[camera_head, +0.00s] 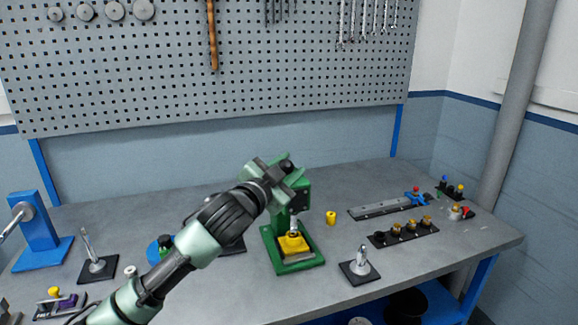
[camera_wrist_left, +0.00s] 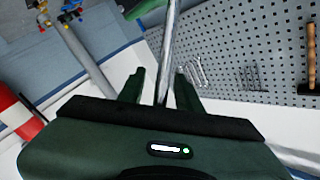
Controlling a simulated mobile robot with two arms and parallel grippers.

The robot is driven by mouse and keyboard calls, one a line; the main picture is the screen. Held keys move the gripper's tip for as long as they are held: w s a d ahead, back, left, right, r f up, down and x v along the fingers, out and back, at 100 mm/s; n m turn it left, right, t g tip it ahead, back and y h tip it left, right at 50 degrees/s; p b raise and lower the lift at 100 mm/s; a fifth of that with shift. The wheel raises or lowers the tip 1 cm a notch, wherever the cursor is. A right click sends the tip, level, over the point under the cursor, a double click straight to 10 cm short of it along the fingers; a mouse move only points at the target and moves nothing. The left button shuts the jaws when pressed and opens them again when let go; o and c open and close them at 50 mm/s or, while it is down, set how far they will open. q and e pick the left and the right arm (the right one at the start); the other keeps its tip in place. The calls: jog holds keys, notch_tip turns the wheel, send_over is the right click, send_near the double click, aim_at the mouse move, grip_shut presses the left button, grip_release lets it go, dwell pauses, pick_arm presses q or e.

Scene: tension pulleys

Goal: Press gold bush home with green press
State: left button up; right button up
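The green press (camera_head: 297,258) stands near the middle of the bench. Its silver ram (camera_head: 294,229) is above a yellow block (camera_head: 294,243) on the base. I cannot tell whether a gold bush sits there. My left gripper (camera_head: 277,178) is at the top of the press and hides part of it. In the left wrist view, my left gripper (camera_wrist_left: 160,78) has its fingers apart, with a silver rod (camera_wrist_left: 168,45), perhaps the press lever, running between them. A gap shows beside the rod. Gold bushes (camera_head: 411,227) stand in a black rack at the right. My right gripper is out of view.
A yellow cylinder (camera_head: 331,217) stands right of the press. A small black stand (camera_head: 360,268) with a silver part is front right. A grey rail (camera_head: 388,208) lies behind the rack. A blue press (camera_head: 40,235) is at left. The pegboard (camera_head: 280,80) rises behind.

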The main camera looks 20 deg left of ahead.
pick_arm(q)
grip_shut()
jog(key=shift+f, duration=0.15)
dwell(1.2)
